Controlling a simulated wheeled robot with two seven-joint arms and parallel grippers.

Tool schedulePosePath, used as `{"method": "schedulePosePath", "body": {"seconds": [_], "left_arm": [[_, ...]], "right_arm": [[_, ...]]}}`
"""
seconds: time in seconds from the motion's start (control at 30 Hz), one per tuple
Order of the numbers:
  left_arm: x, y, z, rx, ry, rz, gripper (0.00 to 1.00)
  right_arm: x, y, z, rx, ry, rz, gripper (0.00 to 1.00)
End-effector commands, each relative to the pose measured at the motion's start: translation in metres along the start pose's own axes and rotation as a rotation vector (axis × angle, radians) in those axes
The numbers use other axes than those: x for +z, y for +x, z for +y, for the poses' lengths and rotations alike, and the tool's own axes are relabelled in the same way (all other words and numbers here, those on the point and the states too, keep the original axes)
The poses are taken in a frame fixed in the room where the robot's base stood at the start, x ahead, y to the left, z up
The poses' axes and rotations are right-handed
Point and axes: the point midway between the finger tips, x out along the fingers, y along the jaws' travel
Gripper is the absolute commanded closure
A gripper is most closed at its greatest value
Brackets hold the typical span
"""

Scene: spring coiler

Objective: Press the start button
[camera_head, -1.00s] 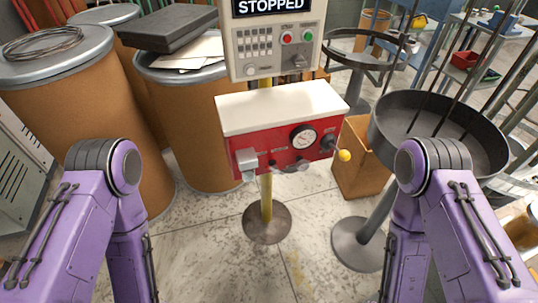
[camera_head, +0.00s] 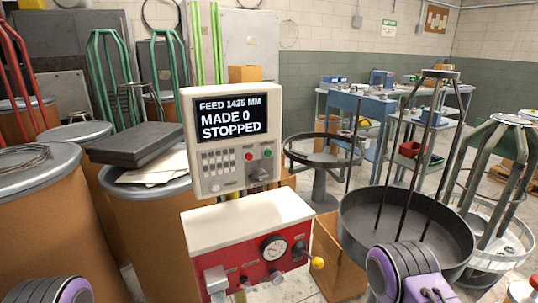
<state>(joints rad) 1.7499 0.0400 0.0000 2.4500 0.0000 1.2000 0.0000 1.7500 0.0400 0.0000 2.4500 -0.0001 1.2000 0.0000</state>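A grey control panel (camera_head: 232,140) stands on a yellow post at the middle. Its screen (camera_head: 230,116) reads "FEED 1425 MM, MADE 0, STOPPED". To the right of its keypad are a red button (camera_head: 249,156) and a green button (camera_head: 267,153), with a dark switch below them. I cannot read the labels by the buttons. Below the panel is a red box with a white top (camera_head: 247,220), a gauge and a yellow-knobbed lever. Only purple upper parts of my two arms show, at the bottom left and bottom right. Neither gripper is in view.
Fibre drums (camera_head: 30,235) stand at the left, one with a dark case (camera_head: 140,144) and papers on its lid. A round black tray stand (camera_head: 408,226) is at the right, near my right arm. A cardboard box (camera_head: 338,262) sits beside the red box. Blue workbenches stand behind.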

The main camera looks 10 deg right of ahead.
Motion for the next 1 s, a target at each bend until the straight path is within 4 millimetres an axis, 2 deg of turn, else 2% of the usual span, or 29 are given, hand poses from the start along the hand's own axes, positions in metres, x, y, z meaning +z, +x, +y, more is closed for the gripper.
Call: {"method": "schedulePosePath", "body": {"seconds": [0.07,0.27,0.3,1.0], "left_arm": [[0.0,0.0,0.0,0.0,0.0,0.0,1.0],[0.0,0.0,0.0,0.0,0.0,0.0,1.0],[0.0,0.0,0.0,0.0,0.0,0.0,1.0],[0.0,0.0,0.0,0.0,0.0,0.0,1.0]], "right_arm": [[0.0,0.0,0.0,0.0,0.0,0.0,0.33],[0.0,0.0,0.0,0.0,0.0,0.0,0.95],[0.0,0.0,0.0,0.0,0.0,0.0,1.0],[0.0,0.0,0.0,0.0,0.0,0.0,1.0]]}}
